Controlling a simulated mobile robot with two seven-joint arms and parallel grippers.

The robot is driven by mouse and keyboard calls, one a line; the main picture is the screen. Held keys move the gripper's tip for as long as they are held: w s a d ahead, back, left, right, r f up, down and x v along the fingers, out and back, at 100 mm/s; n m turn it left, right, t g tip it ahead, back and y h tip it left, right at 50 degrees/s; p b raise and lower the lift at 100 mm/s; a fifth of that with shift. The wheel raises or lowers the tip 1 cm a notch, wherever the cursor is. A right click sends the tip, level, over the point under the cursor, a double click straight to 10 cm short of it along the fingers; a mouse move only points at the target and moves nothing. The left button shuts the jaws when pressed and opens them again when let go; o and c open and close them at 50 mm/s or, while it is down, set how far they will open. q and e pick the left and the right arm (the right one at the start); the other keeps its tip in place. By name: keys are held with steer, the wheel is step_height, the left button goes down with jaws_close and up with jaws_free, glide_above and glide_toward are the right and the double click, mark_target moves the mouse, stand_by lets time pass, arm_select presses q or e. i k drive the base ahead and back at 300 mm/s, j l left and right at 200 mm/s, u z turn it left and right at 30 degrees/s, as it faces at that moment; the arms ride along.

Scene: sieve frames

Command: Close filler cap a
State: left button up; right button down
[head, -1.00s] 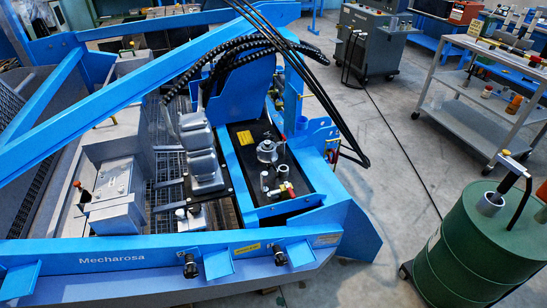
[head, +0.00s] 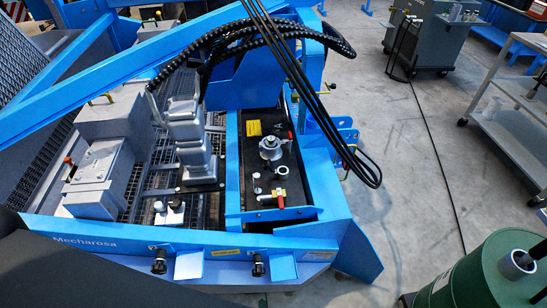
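A round metal fitting with a flange (head: 271,148) stands on the black tank top (head: 248,150) inside the blue frame in the head view. It looks like a filler neck or cap, but I cannot tell whether it is filler cap a, or whether it is open or closed. A smaller upright metal fitting (head: 281,172) and a small pale round piece (head: 257,178) are in front of it. Neither of my grippers is in view. A dark shape fills the lower left corner, perhaps part of my arm.
Black hoses (head: 322,110) arch over the tank's right side. A blue beam (head: 150,55) crosses the upper left. A green drum (head: 470,275) stands lower right.

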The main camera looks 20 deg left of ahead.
mark_target(269, 165)
steer(key=i+l, duration=0.35)
steer(key=l, duration=0.15)
steer(key=i+l+u, duration=0.15)
steer(key=i+l, duration=0.2)
steer(key=l, duration=0.15)
